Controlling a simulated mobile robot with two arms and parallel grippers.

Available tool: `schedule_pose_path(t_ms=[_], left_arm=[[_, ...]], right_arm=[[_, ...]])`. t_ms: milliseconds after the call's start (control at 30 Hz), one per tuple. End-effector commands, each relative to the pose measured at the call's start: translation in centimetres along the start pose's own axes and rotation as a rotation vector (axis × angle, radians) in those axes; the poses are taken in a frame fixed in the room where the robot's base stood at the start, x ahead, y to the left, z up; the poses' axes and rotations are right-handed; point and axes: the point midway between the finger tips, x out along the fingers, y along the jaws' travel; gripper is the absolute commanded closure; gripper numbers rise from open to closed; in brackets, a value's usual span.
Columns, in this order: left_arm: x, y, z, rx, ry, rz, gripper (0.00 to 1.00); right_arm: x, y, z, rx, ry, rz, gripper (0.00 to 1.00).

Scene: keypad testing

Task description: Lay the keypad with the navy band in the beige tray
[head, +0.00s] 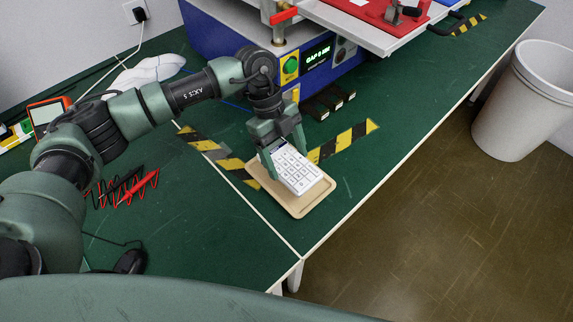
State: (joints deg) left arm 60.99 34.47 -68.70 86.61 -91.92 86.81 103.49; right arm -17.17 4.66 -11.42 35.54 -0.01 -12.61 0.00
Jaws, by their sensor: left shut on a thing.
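A white keypad (300,172) with rows of keys is between the fingers of my left gripper (284,163). The gripper is shut on it from above. A dark strip shows at the keypad's far end, partly hidden by the gripper; I cannot tell its colour well. The keypad is over the beige tray (296,211), which lies on the green bench near its front edge. The tray's near rim and left side show; the keypad covers much of the rest. I cannot tell whether the keypad touches the tray floor. My right gripper is not in view.
A blue machine (215,32) with a green display stands behind the tray. Black-and-yellow tape (342,140) runs beside the tray. Red and black leads (125,190) and a dark mouse (130,261) lie at left. A white bin (522,100) stands on the floor at right.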

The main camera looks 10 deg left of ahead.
Motion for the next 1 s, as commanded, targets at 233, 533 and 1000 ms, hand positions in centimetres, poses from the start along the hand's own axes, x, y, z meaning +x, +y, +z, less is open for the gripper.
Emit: schedule_pose_path(t_ms=[233,533,1000], left_arm=[[3.3,0.0,1.2,0.0,0.002,0.003,0.7],[3.6,0.0,1.4,0.001,0.001,0.001,0.7],[3.4,0.0,1.4,0.001,0.0,0.001,0.15]], right_arm=[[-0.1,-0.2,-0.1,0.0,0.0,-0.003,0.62],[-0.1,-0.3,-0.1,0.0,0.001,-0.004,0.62],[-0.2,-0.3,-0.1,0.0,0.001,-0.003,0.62]])
